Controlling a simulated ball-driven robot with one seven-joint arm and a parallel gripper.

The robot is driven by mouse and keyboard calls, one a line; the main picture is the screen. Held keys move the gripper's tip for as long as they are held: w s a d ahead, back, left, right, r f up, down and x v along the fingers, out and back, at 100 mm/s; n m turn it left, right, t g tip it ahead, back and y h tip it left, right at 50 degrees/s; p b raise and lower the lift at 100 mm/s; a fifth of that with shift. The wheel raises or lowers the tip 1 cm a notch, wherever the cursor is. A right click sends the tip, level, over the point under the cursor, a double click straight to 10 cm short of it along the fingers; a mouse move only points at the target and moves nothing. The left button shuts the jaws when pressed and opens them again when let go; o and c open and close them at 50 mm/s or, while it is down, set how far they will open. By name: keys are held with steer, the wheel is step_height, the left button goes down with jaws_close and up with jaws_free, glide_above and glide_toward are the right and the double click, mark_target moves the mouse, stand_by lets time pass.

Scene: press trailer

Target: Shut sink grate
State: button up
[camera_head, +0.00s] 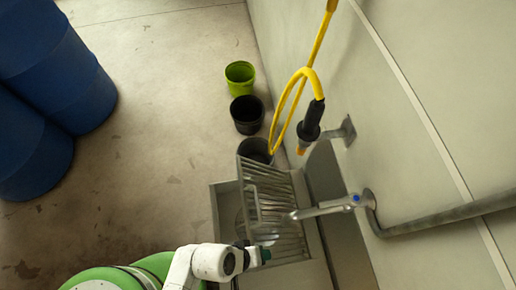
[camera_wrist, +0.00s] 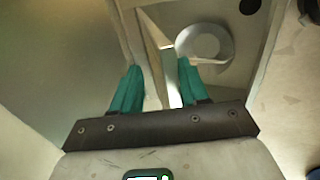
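The sink (camera_head: 219,222) stands against the wall, and its slatted metal grate (camera_head: 272,190) with a bar handle on its left side appears raised and tilted. My gripper (camera_head: 265,255) is low over the near end of the sink, close to the grate's lower end. In the wrist view, my gripper (camera_wrist: 160,66) has its two teal fingers apart, with a pale thin metal edge showing between them. I cannot tell whether either finger touches it. The round shape beyond the fingers (camera_wrist: 203,46) lies in the basin.
A tap (camera_head: 325,208) on a wall pipe reaches over the grate. A yellow hose with a black spray nozzle (camera_head: 311,120) hangs above. Green (camera_head: 240,76) and black (camera_head: 247,114) buckets stand along the wall. Blue barrels (camera_head: 45,90) stand at left. Floor between is clear.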

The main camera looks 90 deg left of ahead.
steer(key=p+v, duration=1)
steer(key=shift+w+r, duration=0.25)
steer(key=shift+r, duration=0.3)
stand_by(0.7)
steer(key=w+d+r+m+g+h, duration=0.1)
steer(key=w+d+r+m, duration=0.2)
steer(key=w+d+m, duration=0.45)
steer(key=w+d+r+m+g+h, duration=0.25)
steer(key=w+d+m, duration=0.25)
steer(key=w+d, duration=0.4)
steer(key=s+d+r+m+y, duration=0.1)
steer(key=d+r+m, duration=0.3)
steer(key=d, duration=0.4)
steer(key=s+d+r+m+y, duration=0.1)
steer(key=d+r+m, duration=0.3)
steer(key=d, duration=0.5)
steer(key=shift+s+d+r+m, duration=0.3)
steer(key=shift+s+r+m, duration=0.05)
steer(key=shift+s+r, duration=0.3)
